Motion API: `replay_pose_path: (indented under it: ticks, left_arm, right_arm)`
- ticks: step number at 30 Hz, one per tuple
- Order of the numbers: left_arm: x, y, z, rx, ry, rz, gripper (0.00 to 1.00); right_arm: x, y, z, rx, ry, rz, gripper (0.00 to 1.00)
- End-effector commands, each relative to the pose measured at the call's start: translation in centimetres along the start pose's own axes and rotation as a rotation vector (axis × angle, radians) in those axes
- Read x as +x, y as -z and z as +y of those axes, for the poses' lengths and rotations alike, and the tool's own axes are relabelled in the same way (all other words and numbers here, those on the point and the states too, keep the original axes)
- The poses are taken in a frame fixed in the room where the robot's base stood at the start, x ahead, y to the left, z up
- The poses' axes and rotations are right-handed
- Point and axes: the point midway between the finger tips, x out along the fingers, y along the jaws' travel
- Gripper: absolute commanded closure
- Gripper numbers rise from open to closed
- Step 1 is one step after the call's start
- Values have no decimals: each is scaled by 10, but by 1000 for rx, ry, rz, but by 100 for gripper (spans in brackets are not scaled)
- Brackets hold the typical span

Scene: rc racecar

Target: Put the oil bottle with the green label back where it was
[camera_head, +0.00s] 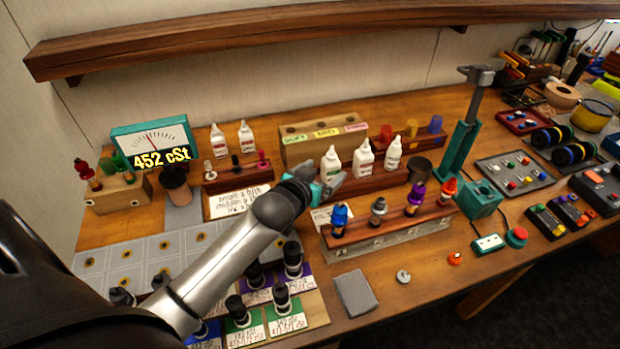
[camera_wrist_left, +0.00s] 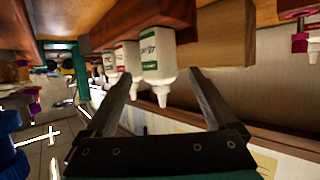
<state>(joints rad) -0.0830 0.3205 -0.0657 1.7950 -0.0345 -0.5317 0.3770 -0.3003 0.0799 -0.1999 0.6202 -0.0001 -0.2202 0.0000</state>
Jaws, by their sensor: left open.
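A white oil bottle (camera_head: 331,164) with a pointed tip stands at the left end of a row of three on a wooden rack. In the left wrist view, which looks inverted, the nearest bottle (camera_wrist_left: 158,55) has a green-marked label. My left gripper (camera_head: 336,187) is open and empty, just in front of that bottle. In the wrist view, its two fingers (camera_wrist_left: 160,92) are spread on either side of the bottle's tip, and I cannot tell whether they touch it. The other two bottles (camera_head: 364,159) (camera_head: 391,157) stand to its right. My right gripper is not in view.
A wooden box (camera_head: 322,136) with coloured tags stands behind the row. A viscosity display (camera_head: 151,145) reads 452 cSt. A rack of coloured shock absorbers (camera_head: 388,233) stands in front right.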

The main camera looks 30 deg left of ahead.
Motion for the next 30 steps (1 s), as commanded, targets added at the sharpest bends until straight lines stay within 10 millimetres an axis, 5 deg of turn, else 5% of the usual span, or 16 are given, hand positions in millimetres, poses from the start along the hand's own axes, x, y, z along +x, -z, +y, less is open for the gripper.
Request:
replay_pose_path:
  ticks: [13, 30]
  left_arm:
    - [-65, 0, 0, 0, 1, -1, 9]
    - [-74, 0, 0, 0, 1, 1, 9]
  right_arm:
    - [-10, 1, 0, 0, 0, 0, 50]
    - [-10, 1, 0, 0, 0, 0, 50]
